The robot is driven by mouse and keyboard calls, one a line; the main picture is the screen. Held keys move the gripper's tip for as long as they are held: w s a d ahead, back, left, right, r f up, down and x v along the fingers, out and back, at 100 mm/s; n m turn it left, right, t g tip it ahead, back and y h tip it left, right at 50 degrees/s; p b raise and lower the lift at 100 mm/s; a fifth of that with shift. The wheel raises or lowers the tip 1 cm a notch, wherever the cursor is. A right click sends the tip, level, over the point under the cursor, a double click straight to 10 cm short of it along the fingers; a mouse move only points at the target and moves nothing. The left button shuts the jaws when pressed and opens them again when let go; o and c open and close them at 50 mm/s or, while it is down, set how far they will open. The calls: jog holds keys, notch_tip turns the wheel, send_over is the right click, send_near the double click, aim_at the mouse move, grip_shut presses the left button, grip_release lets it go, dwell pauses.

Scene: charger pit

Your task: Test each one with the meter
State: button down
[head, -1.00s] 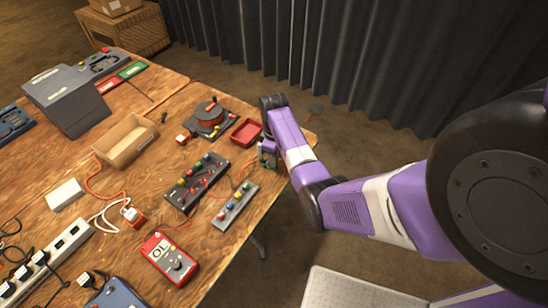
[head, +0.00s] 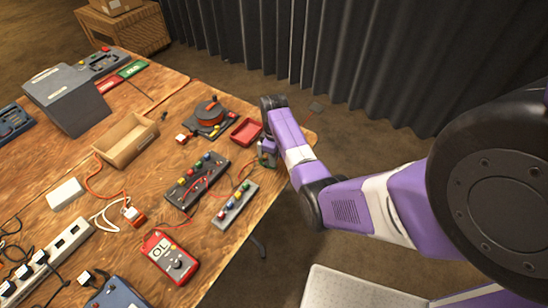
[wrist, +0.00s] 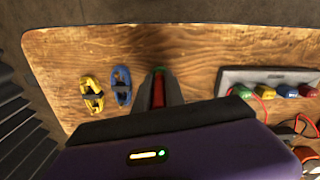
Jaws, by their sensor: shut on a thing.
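The red meter (head: 170,258) lies on the wooden table at the front and its display reads OL. My gripper (wrist: 158,90) is low over the table near its right edge.
A red tray (head: 246,132) and a reel on a dark base (head: 209,118) stand beyond the jack blocks. An open cardboard box (head: 127,140) is farther left. A power strip (head: 45,262) lies at the front left. The table's right edge is close to my gripper.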

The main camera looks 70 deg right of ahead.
jog(key=shift+f, duration=0.3)
dwell(0.6)
jog(key=c, duration=1.3)
grip_release()
jog(key=shift+o, duration=0.3)
jog(key=shift+o, duration=1.2)
jog(key=shift+r+p, duration=1)
jog(key=shift+r, duration=2.8)
